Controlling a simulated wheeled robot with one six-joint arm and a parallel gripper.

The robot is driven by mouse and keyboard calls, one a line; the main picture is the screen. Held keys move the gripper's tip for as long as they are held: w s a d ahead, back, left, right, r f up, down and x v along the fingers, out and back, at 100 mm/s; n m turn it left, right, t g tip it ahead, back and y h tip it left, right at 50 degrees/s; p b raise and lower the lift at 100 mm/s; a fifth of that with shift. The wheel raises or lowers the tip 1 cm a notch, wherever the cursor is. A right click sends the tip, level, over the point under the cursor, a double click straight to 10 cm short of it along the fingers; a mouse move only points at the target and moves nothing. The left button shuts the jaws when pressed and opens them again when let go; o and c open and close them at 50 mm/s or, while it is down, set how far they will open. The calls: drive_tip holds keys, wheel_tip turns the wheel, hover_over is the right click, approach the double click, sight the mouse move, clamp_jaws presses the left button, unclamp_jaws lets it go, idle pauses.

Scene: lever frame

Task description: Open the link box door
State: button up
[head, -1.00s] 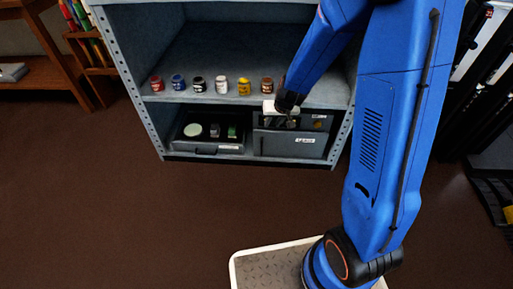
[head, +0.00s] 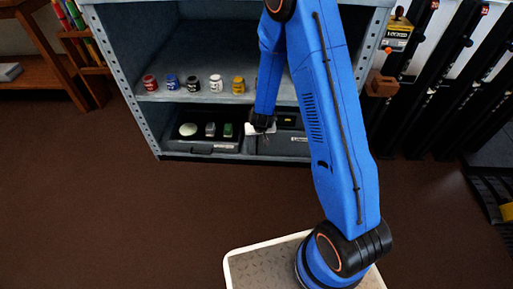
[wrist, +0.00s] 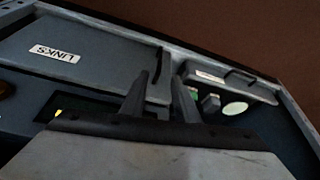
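The grey-blue link box (head: 297,146) stands on the lower shelf of the cabinet. In the wrist view its door (wrist: 100,52) shows with a LINKS label (wrist: 54,54) and looks shut. A dark upright handle (wrist: 159,64) is at the door's edge on the side by the neighbouring case. My gripper (wrist: 161,76) is open, with its two dark fingers on either side of the handle in the picture. I cannot tell whether they touch it. In the head view my gripper (head: 260,130) is in front of the box's left end and hides part of it.
A low case (head: 207,145) with a pale disc and small items on top sits close left of the box. Several paint jars (head: 193,84) line the shelf (head: 160,96) above. The brown floor (head: 130,215) in front is clear.

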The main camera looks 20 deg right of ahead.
sight(257, 146)
drive_tip(key=x, duration=1.4)
drive_tip(key=shift+w+d+f, duration=0.1)
drive_tip(key=shift+w+f, duration=0.05)
drive_tip(key=shift+f, duration=0.1)
clamp_jaws()
